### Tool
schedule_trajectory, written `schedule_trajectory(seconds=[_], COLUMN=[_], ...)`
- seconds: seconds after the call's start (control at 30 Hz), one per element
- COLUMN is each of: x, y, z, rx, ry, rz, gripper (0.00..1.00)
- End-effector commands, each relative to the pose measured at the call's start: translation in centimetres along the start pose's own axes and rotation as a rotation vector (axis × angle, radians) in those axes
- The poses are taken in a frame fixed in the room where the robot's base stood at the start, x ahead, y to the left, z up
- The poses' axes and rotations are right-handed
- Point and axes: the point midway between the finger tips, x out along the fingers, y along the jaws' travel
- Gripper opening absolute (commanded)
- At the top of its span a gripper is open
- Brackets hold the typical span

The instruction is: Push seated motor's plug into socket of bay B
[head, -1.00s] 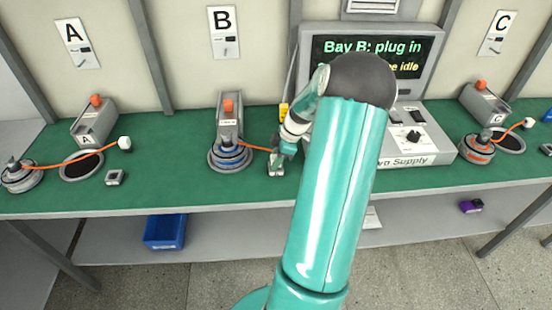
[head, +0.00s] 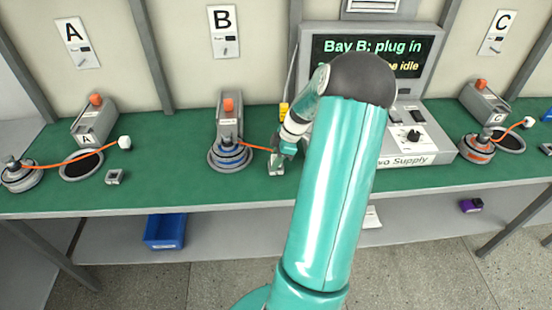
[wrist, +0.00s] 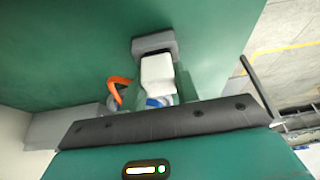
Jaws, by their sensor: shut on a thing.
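The motor (head: 229,158) of bay B sits at the foot of its grey stand (head: 229,128), under the B sign. Its orange cable (head: 259,148) runs right to my gripper (head: 284,156), which is shut on the white plug. In the wrist view, the white plug (wrist: 157,71) lines up with the grey socket block (wrist: 154,42) and overlaps its near edge. How deep the plug sits in it I cannot tell. The socket (head: 276,171) stands on the green bench just below my gripper in the head view. My fingers and arm hide the plug there.
The power supply (head: 415,145) stands right of my arm; its screen reads "Bay B: plug in". Bay A's stand (head: 95,124) is left and bay C's stand (head: 485,102) right, each with a motor and cable. Bare green bench (head: 165,160) lies between A and B.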

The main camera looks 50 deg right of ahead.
Motion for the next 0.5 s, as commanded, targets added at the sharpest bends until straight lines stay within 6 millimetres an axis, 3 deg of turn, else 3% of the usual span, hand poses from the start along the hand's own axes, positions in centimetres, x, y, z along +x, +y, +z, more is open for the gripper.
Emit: schedule_trajectory(seconds=[0.37,0.4,0.5], x=[0.14,0.14,0.14], y=[-0.04,-0.04,-0.04], z=[0.06,0.06,0.06], rx=[0.001,0.001,0.001], ry=[0.000,0.000,0.000], rz=[-0.001,-0.001,-0.001], gripper=[0.00,0.32,0.52])
